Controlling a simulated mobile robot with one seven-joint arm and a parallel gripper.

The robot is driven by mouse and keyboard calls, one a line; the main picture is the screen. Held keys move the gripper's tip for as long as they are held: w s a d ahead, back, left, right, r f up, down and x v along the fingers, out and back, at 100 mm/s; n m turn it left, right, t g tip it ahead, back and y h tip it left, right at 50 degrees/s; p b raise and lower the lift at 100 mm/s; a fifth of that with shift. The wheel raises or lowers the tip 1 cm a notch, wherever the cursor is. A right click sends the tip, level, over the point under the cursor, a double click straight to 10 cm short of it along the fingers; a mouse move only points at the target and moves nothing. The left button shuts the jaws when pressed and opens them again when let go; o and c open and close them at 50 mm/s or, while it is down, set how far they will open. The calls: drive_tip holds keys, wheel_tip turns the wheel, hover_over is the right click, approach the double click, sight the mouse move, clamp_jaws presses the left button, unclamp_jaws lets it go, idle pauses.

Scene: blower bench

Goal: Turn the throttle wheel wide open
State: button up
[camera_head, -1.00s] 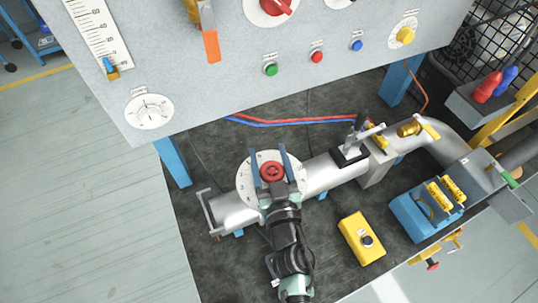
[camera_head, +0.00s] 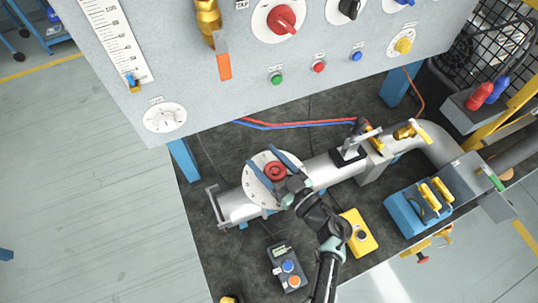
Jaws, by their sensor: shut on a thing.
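The throttle wheel is a small red wheel (camera_head: 275,171) at the centre of a round white dial plate (camera_head: 256,190) on the grey pipe. My gripper (camera_head: 273,168) reaches in from the lower right, with its two blue-grey fingers lying on either side of the wheel, shut on it. The fingers point to the upper left. The dial's markings are partly covered by the fingers and too small to read.
The grey pipe (camera_head: 236,206) runs along the dark bench, with a lever valve (camera_head: 350,149) to the right. A yellow button box (camera_head: 358,236), a grey box with blue and orange buttons (camera_head: 286,266) and a blue device (camera_head: 413,208) stand nearby. An upright panel (camera_head: 210,105) rises behind.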

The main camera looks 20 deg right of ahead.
drive_tip(key=n+y, duration=0.1)
drive_tip(key=g+y+b, duration=0.1)
drive_tip(key=n+y+b, duration=0.1)
drive_tip(key=shift+s+a+f+n+g+y, duration=0.15)
drive_tip(key=shift+a+n+g+y, duration=0.15)
drive_tip(key=shift+g, duration=0.1)
drive_tip(key=shift+s+n+g+y+b, duration=0.1)
drive_tip(key=shift+n+g+y+b, duration=0.35)
drive_tip(key=shift+y+b, duration=0.2)
drive_tip(key=shift+a, duration=0.15)
drive_tip(key=o, duration=1.4)
drive_tip(key=shift+s, duration=0.1)
drive_tip(key=b+v, duration=0.2)
drive_tip(key=v, duration=1)
drive_tip(key=shift+s+d+b, duration=0.25)
drive_tip(key=shift+d+b, duration=0.1)
drive_tip(key=shift+b, duration=0.05)
